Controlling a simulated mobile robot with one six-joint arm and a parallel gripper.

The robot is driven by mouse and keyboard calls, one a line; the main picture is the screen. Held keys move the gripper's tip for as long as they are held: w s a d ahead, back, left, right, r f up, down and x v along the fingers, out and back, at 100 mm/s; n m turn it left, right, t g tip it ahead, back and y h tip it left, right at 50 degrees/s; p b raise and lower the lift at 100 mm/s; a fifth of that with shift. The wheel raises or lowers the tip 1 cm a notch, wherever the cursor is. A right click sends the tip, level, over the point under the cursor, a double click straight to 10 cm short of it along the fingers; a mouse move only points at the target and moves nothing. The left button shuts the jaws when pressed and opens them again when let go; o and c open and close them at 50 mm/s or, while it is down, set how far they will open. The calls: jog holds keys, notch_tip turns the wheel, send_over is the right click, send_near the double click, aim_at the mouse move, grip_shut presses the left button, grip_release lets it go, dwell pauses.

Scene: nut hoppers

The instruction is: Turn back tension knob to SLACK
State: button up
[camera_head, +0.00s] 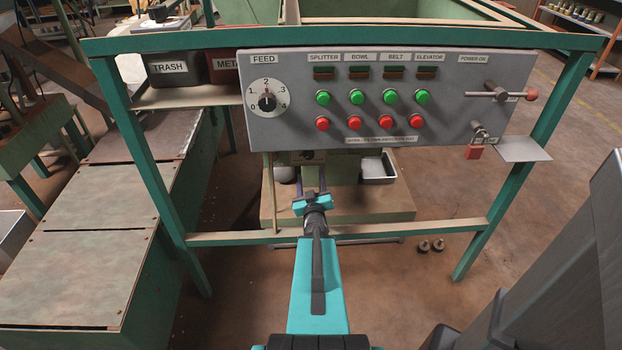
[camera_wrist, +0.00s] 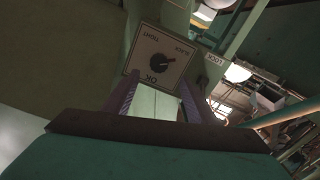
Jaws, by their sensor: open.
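The tension knob (camera_wrist: 162,64) is a small black knob on a pale square plate in the wrist view. The plate (camera_wrist: 137,57) carries the words SLACK, TIGHT and OK, which appear turned around. I cannot tell for sure which word the knob points at. My gripper (camera_wrist: 156,96) is open, its two purple fingers reaching toward the plate's lower corners with nothing between them. The knob lies beyond the fingertips, apart from them. In the head view my gripper (camera_head: 312,184) is below the grey control panel, in front of a green machine. I cannot make out the plate there.
The grey control panel (camera_head: 450,75), with a FEED dial (camera_head: 267,102) and green and red buttons, hangs above my arm on a green frame. A crossbar (camera_head: 400,232) runs beneath my arm. A metal tray (camera_head: 378,168) stands right of the gripper.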

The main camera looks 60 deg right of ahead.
jog(key=shift+s+a+r+p, duration=0.1)
jog(key=shift+s+a+p, duration=0.45)
jog(key=shift+p, duration=0.55)
jog(key=shift+a, duration=0.15)
